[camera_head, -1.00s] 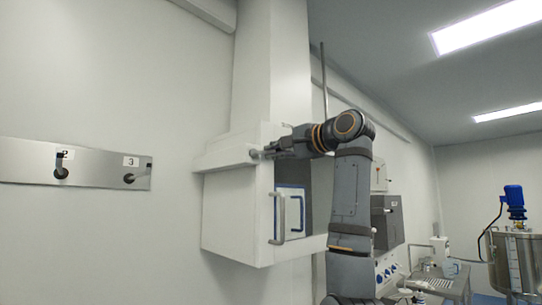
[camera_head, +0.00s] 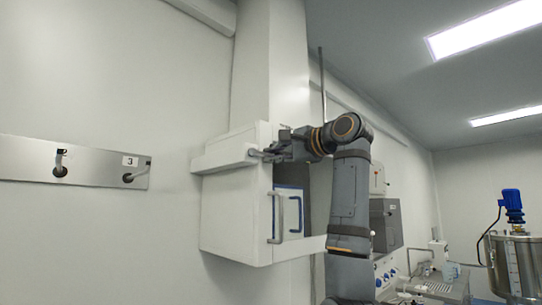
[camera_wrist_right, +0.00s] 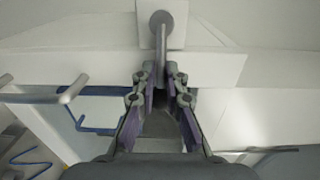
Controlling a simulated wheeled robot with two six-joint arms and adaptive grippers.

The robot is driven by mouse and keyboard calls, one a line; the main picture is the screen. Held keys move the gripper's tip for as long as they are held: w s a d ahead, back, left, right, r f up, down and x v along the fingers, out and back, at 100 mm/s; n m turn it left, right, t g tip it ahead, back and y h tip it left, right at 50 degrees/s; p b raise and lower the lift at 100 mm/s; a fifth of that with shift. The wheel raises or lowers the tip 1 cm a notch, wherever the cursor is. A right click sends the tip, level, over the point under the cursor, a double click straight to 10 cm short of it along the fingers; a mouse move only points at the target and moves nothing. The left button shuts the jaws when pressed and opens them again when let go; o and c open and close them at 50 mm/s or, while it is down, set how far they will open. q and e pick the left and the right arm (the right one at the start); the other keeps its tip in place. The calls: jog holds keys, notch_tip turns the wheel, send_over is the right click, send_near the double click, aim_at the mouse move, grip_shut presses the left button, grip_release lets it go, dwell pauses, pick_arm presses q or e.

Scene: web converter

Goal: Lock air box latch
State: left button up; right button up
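The white air box (camera_head: 235,220) is on the wall in the head view, below a white duct. A pale bar (camera_head: 222,160) crosses its upper part. The latch's grey handle (camera_wrist_right: 160,40) stands out from a round mount on the white bar in the right wrist view. My right gripper (camera_head: 262,154) is at the right end of this bar. In the wrist view, the right gripper's fingers (camera_wrist_right: 160,73) are apart, with the handle's end between their tips. I cannot tell whether they touch it. My left gripper is not in view.
A blue-edged panel with a grey handle (camera_head: 279,218) is on the box below the gripper. A steel plate with knobs (camera_head: 90,175) is on the left wall. A tank with a blue motor (camera_head: 512,260) stands far right.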

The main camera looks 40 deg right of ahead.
jog(key=o, duration=0.4)
jog(key=shift+s+d, duration=0.2)
jog(key=shift+s, duration=0.15)
jog(key=shift+s, duration=0.1)
jog(key=s, duration=0.8)
jog(key=s+d, duration=0.1)
jog(key=s, duration=0.3)
jog(key=shift+r, duration=0.1)
jog(key=shift+d, duration=0.1)
